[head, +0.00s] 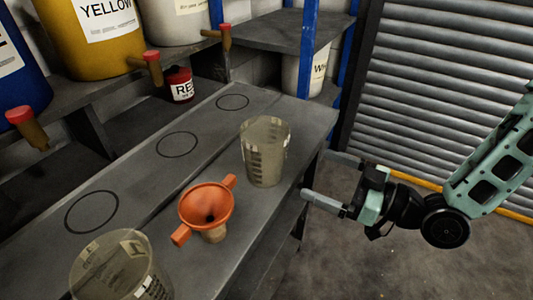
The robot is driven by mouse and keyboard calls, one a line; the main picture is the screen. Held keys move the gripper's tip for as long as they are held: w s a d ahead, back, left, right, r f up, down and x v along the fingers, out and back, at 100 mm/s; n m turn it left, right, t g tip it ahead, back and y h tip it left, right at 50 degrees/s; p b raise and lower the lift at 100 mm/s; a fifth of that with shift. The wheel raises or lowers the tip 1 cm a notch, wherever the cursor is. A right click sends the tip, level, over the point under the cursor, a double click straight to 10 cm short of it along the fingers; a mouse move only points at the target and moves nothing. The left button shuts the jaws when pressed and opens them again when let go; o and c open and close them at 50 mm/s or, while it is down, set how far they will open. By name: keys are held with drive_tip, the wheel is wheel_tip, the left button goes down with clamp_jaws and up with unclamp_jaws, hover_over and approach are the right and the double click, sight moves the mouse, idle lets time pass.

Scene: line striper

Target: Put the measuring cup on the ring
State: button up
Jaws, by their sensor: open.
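A clear measuring cup (265,152) with dark graduation marks stands upright on the grey bench, right of the middle of the head view. A second clear measuring cup (118,268) stands at the lower left, cut by the picture's bottom edge. Three dark rings are drawn on the bench: a near one (92,212), a middle one (177,145) and a far one (233,102). All three are empty. My gripper (326,178) is open and empty, beyond the bench's right edge, to the right of the upper cup and apart from it.
An orange funnel (207,206) stands between the two cups. A shelf above the bench's left side holds a yellow drum (92,45) and a blue drum (15,75), with red-capped taps overhanging. A small red can (179,85) stands behind the rings. A shutter (440,90) is at right.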

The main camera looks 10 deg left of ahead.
sight(284, 159)
drive_tip(key=p+x, duration=0.1)
drive_tip(key=x, duration=0.7)
drive_tip(key=shift+w+a+p, duration=0.15)
drive_tip(key=shift+a+p, duration=0.1)
drive_tip(key=shift+p, duration=0.15)
drive_tip(key=x, duration=0.1)
drive_tip(key=p+x, duration=0.1)
drive_tip(key=x, duration=0.1)
drive_tip(key=p+x, duration=0.1)
drive_tip(key=shift+w+a+r, duration=0.15)
drive_tip(key=shift+a+r, duration=0.15)
drive_tip(key=shift+w+a, duration=0.15)
drive_tip(key=shift+a, duration=0.2)
drive_tip(key=shift+c, duration=0.3)
drive_tip(key=c, duration=0.9)
drive_tip(key=shift+c, duration=0.2)
